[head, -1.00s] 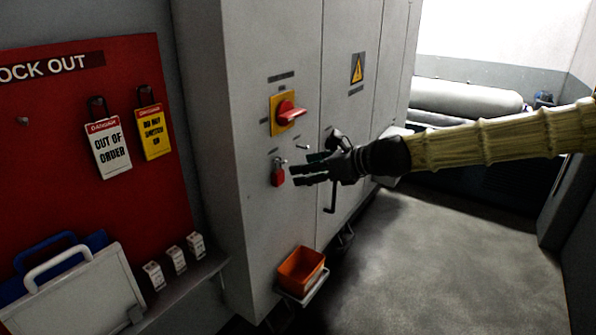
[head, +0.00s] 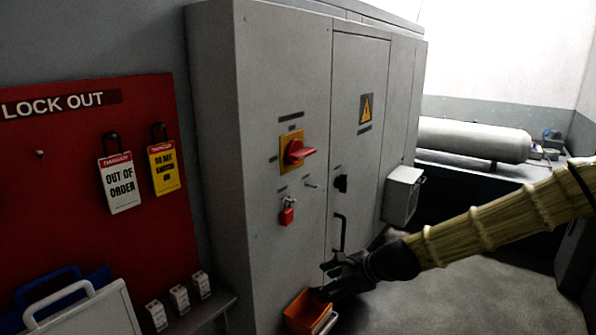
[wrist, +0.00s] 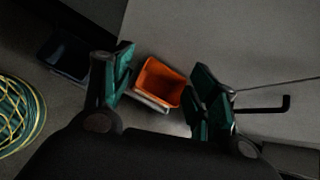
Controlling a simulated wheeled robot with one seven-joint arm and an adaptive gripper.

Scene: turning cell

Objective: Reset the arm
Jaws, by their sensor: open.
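My gripper (head: 335,280) is at the end of my arm, low in front of the grey cabinet (head: 285,110), near the orange bin in the head view. In the wrist view my gripper (wrist: 163,85) is open, its two green-padded fingers apart with nothing between them. The orange bin (wrist: 158,82) shows beyond the fingers, and it looks empty. In the head view the orange bin (head: 303,312) is partly hidden by my gripper. A red padlock (head: 287,213) hangs on the cabinet below the red rotary switch (head: 298,150).
A red lockout board (head: 60,190) with two hanging tags (head: 121,183) is at the left. A door handle (head: 341,232) sticks out above my gripper. A grey box (head: 402,195) juts from the cabinet. A coiled yellow-green cable (wrist: 18,115) lies at left in the wrist view.

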